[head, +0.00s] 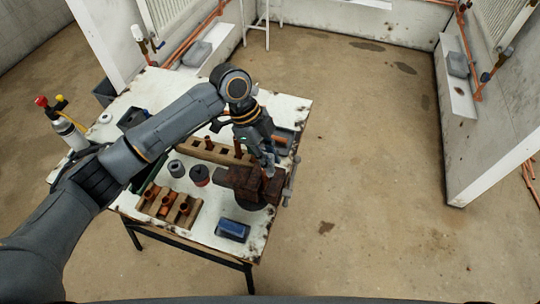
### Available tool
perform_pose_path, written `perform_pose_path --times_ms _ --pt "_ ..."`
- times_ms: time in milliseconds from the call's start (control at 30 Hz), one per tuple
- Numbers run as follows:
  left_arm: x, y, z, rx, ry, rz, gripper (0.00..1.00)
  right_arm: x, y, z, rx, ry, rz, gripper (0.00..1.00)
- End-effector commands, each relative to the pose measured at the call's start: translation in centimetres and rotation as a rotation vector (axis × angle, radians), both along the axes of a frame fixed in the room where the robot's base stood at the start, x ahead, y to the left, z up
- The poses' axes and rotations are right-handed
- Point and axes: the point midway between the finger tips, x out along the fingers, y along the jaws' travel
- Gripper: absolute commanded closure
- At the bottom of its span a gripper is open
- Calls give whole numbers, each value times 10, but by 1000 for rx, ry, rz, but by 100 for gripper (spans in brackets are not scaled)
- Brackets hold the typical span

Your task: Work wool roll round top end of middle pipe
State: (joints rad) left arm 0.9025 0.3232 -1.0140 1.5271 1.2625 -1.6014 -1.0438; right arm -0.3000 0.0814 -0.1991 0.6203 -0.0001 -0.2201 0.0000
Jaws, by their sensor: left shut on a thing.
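My left gripper (268,162) points down over the brown rusty vise (240,183) at the table's right side. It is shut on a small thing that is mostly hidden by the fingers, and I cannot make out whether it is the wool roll. A copper-coloured bit shows just at the fingertips. A wooden block (217,154) with upright copper pipes stands behind the vise, partly under my arm. Which pipe is the middle one is not clear. A second wooden block (168,203) holds copper fittings at the front left. My right gripper is not in view.
The white worktable (207,224) also holds a grey roll-like thing (176,168), a dark red-topped tin (200,176) and a blue box (233,230). Radiator bays line the walls; the floor at right is clear.

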Motion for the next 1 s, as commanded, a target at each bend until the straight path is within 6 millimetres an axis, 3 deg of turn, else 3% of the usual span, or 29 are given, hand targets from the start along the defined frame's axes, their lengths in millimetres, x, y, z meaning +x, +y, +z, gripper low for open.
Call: perform_pose_path --times_ms 333,800,1000 --pt "0 0 -1 -1 0 0 100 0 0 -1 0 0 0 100" --pt "0 -1 -26 -1 1 1 100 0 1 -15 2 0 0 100" --pt "0 -1 -27 -1 0 0 100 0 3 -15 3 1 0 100"
